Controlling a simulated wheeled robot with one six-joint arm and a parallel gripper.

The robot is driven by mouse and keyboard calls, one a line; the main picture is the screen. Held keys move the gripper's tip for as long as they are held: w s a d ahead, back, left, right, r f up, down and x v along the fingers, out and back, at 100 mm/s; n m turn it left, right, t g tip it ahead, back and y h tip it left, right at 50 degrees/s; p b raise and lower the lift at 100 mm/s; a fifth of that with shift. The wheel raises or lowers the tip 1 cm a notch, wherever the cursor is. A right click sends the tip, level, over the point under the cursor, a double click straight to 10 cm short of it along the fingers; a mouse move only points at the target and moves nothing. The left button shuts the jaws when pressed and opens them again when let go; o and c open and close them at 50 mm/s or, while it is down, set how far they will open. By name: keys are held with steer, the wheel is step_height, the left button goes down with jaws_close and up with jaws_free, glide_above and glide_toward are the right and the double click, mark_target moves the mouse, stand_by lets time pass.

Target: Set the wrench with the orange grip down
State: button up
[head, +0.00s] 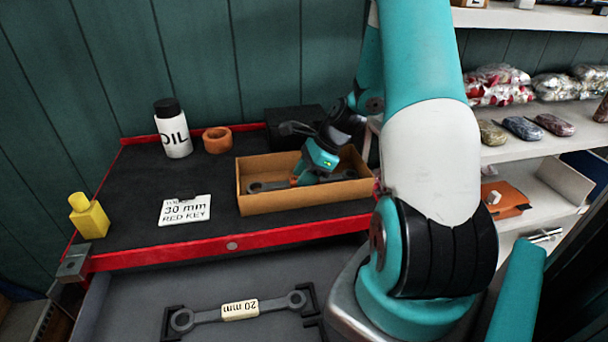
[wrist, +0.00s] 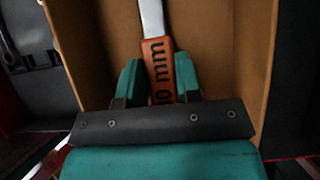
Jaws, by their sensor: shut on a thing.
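The wrench with the orange grip (wrist: 161,71) is between the two teal fingers of my gripper (wrist: 159,78) in the wrist view. Part of a black "mm" label shows on the grip, and the grey shaft runs up the picture. In the head view my gripper (head: 308,177) points down into an open brown box (head: 290,206), shut on the wrench. A grey wrench end (head: 266,187) shows inside the box at the left. I cannot tell whether the wrench touches the box floor. My gripper hides part of it.
The box stands on a black, red-edged bench top (head: 190,243). A 20 mm wrench (head: 240,310) lies in the drawer below.

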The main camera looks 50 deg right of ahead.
steer(key=shift+f, duration=0.1)
steer(key=o, duration=1)
steer(key=shift+o, duration=0.2)
